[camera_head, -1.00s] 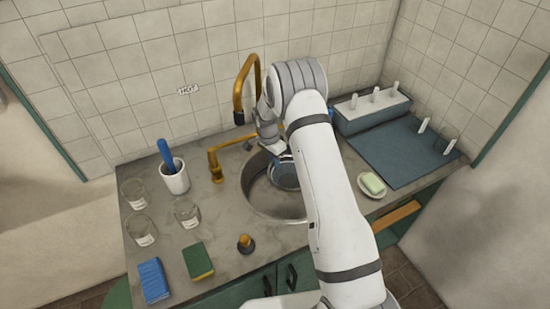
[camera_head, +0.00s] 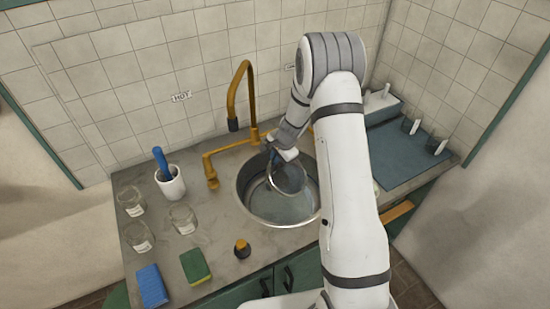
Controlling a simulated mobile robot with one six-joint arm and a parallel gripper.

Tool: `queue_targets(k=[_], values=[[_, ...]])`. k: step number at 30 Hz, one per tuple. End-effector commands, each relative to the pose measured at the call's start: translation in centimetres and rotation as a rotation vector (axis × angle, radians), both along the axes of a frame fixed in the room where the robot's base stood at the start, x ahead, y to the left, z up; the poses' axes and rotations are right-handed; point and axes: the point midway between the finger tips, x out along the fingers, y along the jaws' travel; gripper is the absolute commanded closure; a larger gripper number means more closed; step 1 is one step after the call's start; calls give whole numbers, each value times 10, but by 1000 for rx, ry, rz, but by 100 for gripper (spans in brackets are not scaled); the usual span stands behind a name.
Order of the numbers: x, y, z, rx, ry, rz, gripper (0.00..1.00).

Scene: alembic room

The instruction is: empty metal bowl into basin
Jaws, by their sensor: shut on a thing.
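The metal bowl (camera_head: 289,180) is tilted on its side over the round basin (camera_head: 252,200), its open side facing toward the camera. My gripper (camera_head: 280,158) is at the bowl's upper left edge and shut on it; its fingertips are small and partly hidden. The basin floor shows a pale bluish sheen below the bowl. My arm covers the right edge of the basin.
A brass faucet (camera_head: 233,92) rises behind the basin. Glass beakers (camera_head: 183,219) and a white cup (camera_head: 171,186) with a blue-handled tool stand left. A blue sponge (camera_head: 152,287), a green-yellow sponge (camera_head: 195,266) and a stopper (camera_head: 242,248) lie in front. A blue mat (camera_head: 405,152) is right.

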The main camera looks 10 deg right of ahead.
Motion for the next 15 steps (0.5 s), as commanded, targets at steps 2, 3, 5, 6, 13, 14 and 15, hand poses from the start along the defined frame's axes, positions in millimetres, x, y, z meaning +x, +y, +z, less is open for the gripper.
queue_targets(k=[2, 3, 5, 6, 13, 14, 15], values=[[-1, -3, 3, 13, -16, -6, 100], [-2, -3, 3, 23, -22, -5, 100], [-3, -3, 4, 37, -32, -3, 100], [-3, -4, 4, 47, -40, -3, 100], [-6, -9, 4, 96, -92, -6, 100], [-7, -10, 3, 109, -100, -6, 100], [-7, -11, 4, 123, -115, -6, 100]])
